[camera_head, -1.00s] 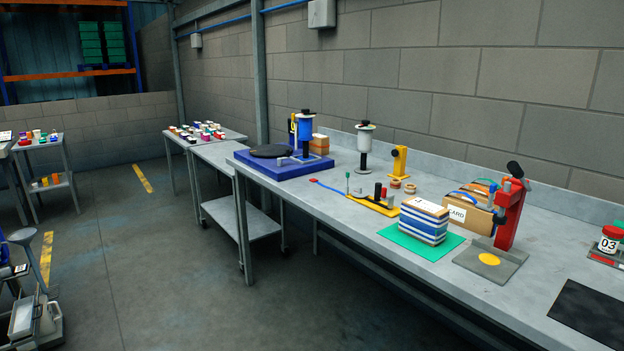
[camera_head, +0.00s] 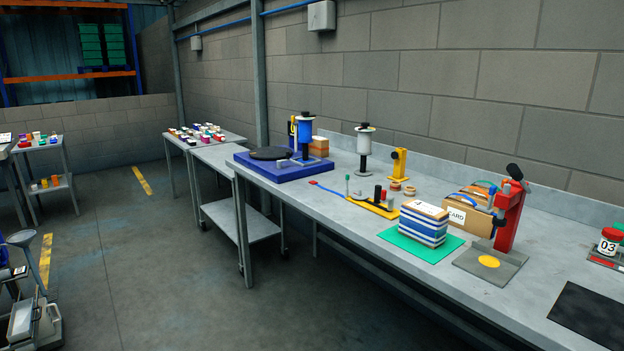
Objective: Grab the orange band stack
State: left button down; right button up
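No thing in view is clearly marked as the orange band stack. A small orange-brown stack (camera_head: 319,146) stands at the bench's back left, partly hidden by a blue-and-white post. Tan-orange rings (camera_head: 409,190) lie near a yellow bracket (camera_head: 398,164). Neither of my grippers is in view.
A red press (camera_head: 508,215) on a grey plate stands right of the striped stack. Side tables with small items stand at left. The floor (camera_head: 170,270) before the bench is clear.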

aim_at(320, 147)
jog(key=i+j+u, duration=0.3)
jog(key=i, duration=0.4)
jog(key=i+u, duration=0.3)
jog(key=i, duration=2.7)
